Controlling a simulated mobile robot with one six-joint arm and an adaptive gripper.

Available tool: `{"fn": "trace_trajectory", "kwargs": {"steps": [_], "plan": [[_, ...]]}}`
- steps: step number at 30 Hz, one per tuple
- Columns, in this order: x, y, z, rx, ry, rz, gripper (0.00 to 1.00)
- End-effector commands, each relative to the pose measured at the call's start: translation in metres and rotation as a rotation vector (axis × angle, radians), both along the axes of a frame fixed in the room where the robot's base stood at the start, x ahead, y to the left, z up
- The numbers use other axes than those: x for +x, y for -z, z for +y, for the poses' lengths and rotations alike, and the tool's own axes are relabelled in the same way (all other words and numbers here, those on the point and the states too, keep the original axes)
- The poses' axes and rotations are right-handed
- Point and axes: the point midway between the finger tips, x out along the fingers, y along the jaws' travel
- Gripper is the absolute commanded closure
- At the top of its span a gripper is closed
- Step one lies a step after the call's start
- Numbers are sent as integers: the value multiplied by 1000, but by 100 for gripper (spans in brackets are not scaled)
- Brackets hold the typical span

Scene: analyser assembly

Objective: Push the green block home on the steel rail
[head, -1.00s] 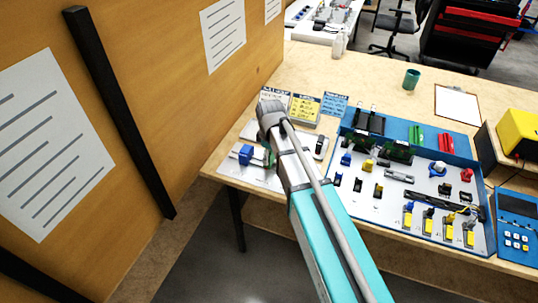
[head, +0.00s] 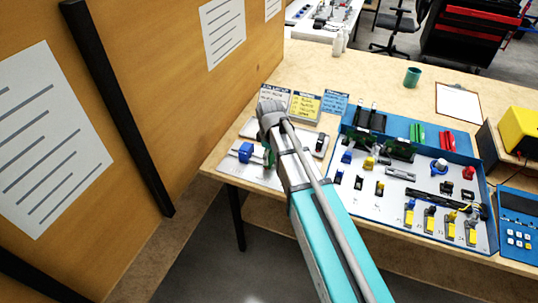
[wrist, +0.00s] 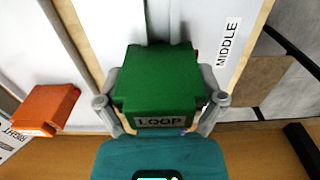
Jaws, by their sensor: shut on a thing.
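The green block (wrist: 158,78), labelled LOOP, sits between the two fingers of my gripper (wrist: 160,98) in the wrist view. The gripper is shut on it, with a finger against each side. A pale grey strip, which looks like the steel rail (wrist: 170,20), runs away from the block's far side. I cannot tell whether the block is fully seated on it. In the head view a sliver of the green block (head: 268,157) shows beside my arm, over the pale board; my arm hides the fingers and most of the rail there.
An orange block (wrist: 48,110) lies left of the gripper, near a RIGHT label. A MIDDLE label (wrist: 228,42) is on the right. In the head view a blue block (head: 245,152) stands close left of the green one. A blue-walled tray (head: 470,155) of parts lies right of my arm.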

Motion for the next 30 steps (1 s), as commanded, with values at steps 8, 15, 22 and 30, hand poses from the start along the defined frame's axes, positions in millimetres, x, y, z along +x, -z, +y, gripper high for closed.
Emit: {"fn": "trace_trajectory", "kwargs": {"steps": [8, 15, 22, 30], "plan": [[0, 1, 0, 0, 0, 0, 62], [0, 4, 0, 0, 0, 0, 62], [0, 7, 0, 0, 1, 0, 62], [0, 8, -1, 0, 1, 0, 62]]}}
